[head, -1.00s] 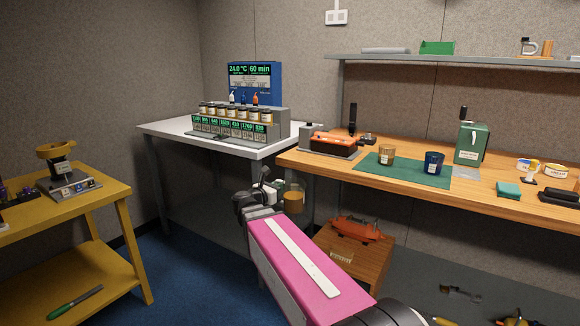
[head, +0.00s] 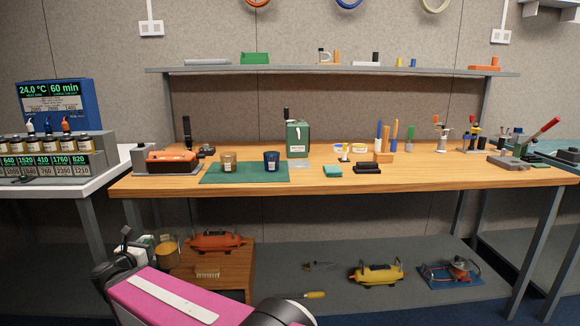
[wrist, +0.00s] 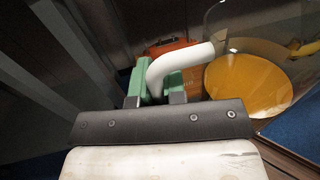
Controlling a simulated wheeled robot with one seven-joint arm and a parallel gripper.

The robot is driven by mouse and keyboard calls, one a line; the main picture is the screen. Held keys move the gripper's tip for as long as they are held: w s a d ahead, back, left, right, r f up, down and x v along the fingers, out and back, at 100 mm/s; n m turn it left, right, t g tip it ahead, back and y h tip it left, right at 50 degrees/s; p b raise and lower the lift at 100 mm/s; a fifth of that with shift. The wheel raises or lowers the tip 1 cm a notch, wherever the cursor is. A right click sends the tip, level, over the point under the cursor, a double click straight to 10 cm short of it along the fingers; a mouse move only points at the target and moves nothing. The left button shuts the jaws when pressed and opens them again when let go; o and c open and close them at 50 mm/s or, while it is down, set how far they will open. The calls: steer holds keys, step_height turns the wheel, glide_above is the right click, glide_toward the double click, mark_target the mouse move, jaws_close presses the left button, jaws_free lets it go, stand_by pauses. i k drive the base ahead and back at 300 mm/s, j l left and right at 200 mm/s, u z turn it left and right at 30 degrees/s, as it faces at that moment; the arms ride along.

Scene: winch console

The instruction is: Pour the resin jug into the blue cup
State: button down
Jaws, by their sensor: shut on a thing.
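My gripper (head: 146,244) is at the lower left in the head view, in front of the wooden bench and below its top. It is shut on the white handle (wrist: 178,66) of the resin jug. The jug (wrist: 250,82) is clear, with amber resin inside; it also shows in the head view (head: 166,250), partly hidden by my gripper and arm. The blue cup (head: 271,162) stands upright on a green mat (head: 240,177) on the bench, well above and right of my gripper in the picture.
A tan cup (head: 228,162) stands just left of the blue cup. A green canister (head: 297,139) is behind the mat, and an orange device (head: 169,157) lies left of it. A wooden box (head: 218,273) sits below the bench near the jug. The bench front edge (head: 350,188) is close.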

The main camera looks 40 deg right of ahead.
mark_target(271, 158)
steer(key=i+l+z, duration=0.1)
steer(key=l+z, duration=0.25)
steer(key=i+l+z, duration=0.15)
steer(key=l+z, duration=0.25)
steer(key=k+j+u, duration=0.1)
steer(key=k+u, duration=0.2)
steer(key=k, duration=0.2)
steer(key=k+j+u, duration=0.25)
steer(key=k, duration=0.2)
